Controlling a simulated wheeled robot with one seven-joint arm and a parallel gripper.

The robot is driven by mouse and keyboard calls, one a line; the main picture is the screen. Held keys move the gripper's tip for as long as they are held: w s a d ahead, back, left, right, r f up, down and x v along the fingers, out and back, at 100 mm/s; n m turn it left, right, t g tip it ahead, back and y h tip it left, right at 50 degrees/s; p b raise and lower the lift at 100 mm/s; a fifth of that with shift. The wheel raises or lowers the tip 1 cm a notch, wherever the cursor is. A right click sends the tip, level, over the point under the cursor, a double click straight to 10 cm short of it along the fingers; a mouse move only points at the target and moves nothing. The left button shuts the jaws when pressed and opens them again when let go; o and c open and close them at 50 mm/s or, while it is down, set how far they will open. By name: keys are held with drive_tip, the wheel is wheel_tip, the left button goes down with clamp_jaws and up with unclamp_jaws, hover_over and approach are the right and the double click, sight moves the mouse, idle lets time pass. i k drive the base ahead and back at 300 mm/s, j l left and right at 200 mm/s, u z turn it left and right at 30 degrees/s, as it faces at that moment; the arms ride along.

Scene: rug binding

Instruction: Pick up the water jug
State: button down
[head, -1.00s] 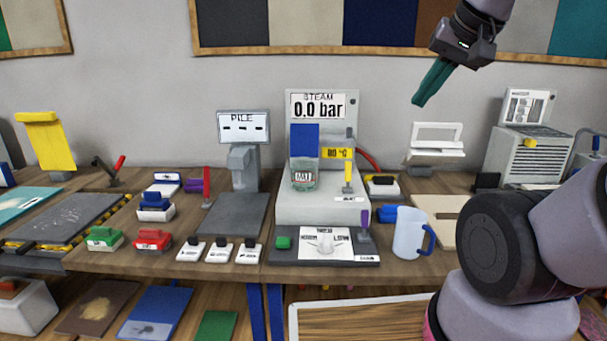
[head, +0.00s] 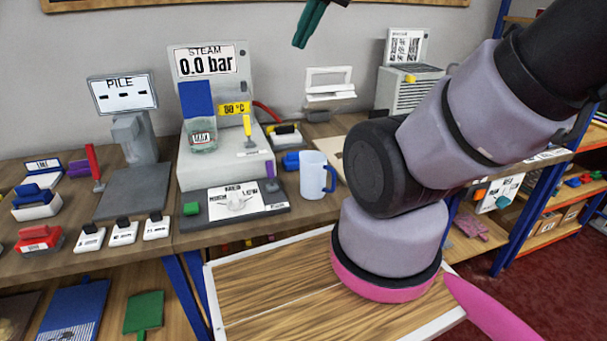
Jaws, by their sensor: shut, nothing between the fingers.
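The water jug (head: 313,176) is a pale, bluish-white cylinder with a dark blue handle on its right side. It stands upright on the wooden bench near the front edge, right of the steam machine. My gripper (head: 302,42) shows only as teal fingers at the top edge of the head view. The fingers are together and empty, high above the bench and well apart from the jug. The rest of the gripper is cut off by the frame.
A blue block (head: 291,161) sits just behind the jug's left side. My arm fills the right. A white-edged wooden tray (head: 222,310) lies lower in front.

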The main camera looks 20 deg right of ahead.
sight(314, 167)
drive_tip(key=l, duration=0.8)
drive_tip(key=k+l+z, duration=0.1)
drive_tip(key=l, duration=0.75)
